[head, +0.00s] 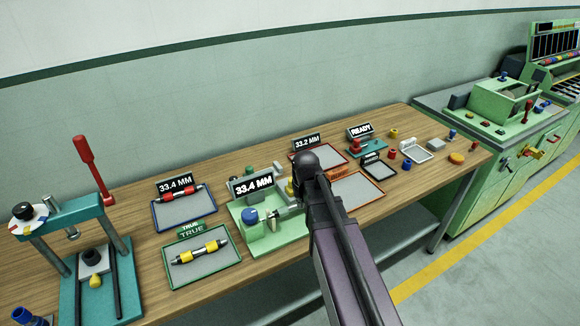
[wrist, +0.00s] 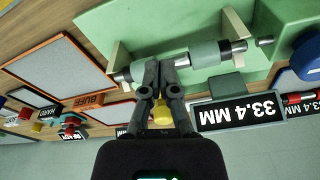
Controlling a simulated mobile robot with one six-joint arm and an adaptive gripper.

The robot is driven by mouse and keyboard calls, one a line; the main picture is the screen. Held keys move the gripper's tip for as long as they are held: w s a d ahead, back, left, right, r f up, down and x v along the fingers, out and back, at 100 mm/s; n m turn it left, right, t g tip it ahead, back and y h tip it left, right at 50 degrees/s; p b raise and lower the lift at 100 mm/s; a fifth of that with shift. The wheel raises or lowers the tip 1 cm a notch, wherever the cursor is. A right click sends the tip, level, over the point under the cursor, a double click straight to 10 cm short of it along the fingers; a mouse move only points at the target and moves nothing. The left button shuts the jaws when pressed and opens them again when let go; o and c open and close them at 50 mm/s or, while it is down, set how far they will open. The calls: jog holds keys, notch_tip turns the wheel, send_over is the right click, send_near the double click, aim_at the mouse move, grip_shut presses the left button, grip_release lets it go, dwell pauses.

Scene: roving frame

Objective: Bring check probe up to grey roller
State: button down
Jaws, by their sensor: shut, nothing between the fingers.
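The grey roller (wrist: 210,54), grey-green with dark bands and metal shaft ends, lies across two pale supports on a green fixture (wrist: 180,20). To its right in the wrist view is the check probe's metal tip (wrist: 265,41), with a blue knob (wrist: 308,58) behind it. A small gap shows between tip and roller shaft. In the head view, the blue knob (head: 250,215) shows on the green fixture (head: 262,243); my arm partly hides the fixture. My gripper (wrist: 158,66) is shut and empty, its fingertips overlapping the roller's left end in the picture; contact cannot be told.
A 33.4 MM display (head: 252,185) stands behind the fixture. A green TRUE tray (head: 205,277) with a yellow-banded roller and a blue-edged tray (head: 182,225) with a red one lie left. An orange-edged tray (head: 362,190) lies right. A teal press (head: 95,280) stands far left.

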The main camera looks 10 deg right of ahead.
jog(key=w+r+t+p, duration=0.1)
jog(key=w+r+p, duration=0.2)
jog(key=w, duration=0.5)
jog(key=w+r+t+p, duration=0.1)
jog(key=w+r+p, duration=0.2)
jog(key=w+r, duration=0.2)
jog(key=w, duration=0.3)
jog(key=shift+w+a+r, duration=0.3)
jog(key=shift+w, duration=0.05)
jog(key=shift+f, duration=0.25)
jog(key=b+x, duration=0.9)
jog(key=x, duration=0.1)
jog(key=shift+a+b, duration=0.1)
jog(key=shift+b, duration=0.25)
jog(key=s, duration=0.3)
jog(key=shift+s+r, duration=0.15)
jog(key=shift+r, duration=0.15)
jog(key=shift+s, duration=0.3)
